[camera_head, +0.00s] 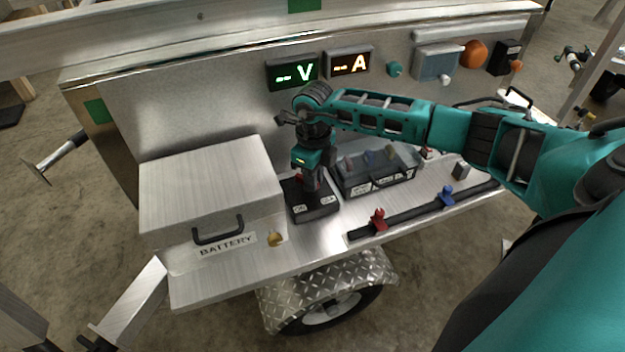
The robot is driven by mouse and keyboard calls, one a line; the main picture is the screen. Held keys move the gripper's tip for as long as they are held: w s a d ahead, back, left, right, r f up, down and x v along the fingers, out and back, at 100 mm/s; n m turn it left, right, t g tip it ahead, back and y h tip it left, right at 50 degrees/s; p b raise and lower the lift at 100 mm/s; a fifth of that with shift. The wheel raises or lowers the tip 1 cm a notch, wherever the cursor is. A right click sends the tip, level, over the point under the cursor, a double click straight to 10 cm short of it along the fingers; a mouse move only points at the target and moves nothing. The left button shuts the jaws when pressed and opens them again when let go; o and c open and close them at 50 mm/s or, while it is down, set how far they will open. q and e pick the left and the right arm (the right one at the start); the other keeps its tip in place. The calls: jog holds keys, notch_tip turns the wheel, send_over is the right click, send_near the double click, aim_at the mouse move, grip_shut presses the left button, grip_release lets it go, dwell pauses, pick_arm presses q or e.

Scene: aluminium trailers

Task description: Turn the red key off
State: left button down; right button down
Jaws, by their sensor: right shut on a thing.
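The red key (299,179) is mostly hidden by my right gripper; only a small bit of red shows between the fingers. It stands on a black switch base (312,212) with two small white labels on its front. My right gripper (309,186) points down over the base and is shut on the red key. The key's exact angle is hidden by the fingers. My left gripper is not in view.
A metal battery box (210,180) stands left of the switch. A clear-lidded fuse box (375,172) is close on the right. In front are red (377,219) and blue (446,196) clamps on a black bar. Lit V (292,72) and A (349,63) displays are behind.

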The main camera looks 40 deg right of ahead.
jog(key=shift+w+n, duration=0.1)
jog(key=shift+n, duration=0.5)
jog(key=shift+d+r, duration=0.1)
jog(key=c, duration=1.1)
grip_release()
notch_tip(320, 180, up, 13)
jog(key=shift+f, duration=0.1)
